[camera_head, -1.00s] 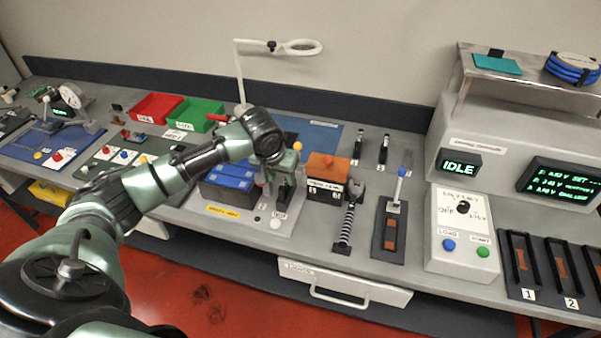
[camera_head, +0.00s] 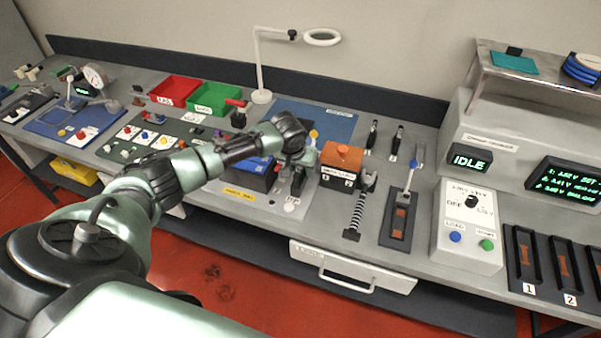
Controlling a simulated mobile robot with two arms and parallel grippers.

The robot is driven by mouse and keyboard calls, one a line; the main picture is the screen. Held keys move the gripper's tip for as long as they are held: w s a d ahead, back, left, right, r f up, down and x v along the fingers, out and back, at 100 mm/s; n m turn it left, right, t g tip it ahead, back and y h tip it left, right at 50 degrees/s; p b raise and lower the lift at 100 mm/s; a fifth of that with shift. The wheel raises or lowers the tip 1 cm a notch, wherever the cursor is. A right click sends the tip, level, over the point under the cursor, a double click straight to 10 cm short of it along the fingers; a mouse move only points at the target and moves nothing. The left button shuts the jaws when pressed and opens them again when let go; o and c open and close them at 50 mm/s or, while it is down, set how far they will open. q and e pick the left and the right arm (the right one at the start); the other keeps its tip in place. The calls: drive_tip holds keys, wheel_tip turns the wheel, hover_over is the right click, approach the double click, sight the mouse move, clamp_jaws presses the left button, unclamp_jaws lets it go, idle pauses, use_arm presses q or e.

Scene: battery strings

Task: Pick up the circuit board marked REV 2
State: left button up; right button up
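No marking REV 2 can be read in the head view. A flat teal piece (camera_head: 514,63) lies on the raised shelf at the far right and could be a circuit board, but I cannot tell. My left gripper (camera_head: 297,184) points down at the end of my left arm, over the middle of the bench between a blue-topped battery block (camera_head: 252,170) and an orange-topped box (camera_head: 342,157). Its fingers are small and partly hidden by the wrist, so their opening is unclear. My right gripper does not show.
A coil of blue cable (camera_head: 583,68) sits beside the teal piece. Below the shelf is a console (camera_head: 470,159) reading IDLE. Red (camera_head: 175,90) and green (camera_head: 214,97) bins stand at the back left. A ring lamp (camera_head: 322,37) rises behind. A drawer (camera_head: 352,264) shows at the bench front.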

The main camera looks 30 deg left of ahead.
use_arm(q)
drive_tip(key=c, duration=0.9)
clamp_jaws()
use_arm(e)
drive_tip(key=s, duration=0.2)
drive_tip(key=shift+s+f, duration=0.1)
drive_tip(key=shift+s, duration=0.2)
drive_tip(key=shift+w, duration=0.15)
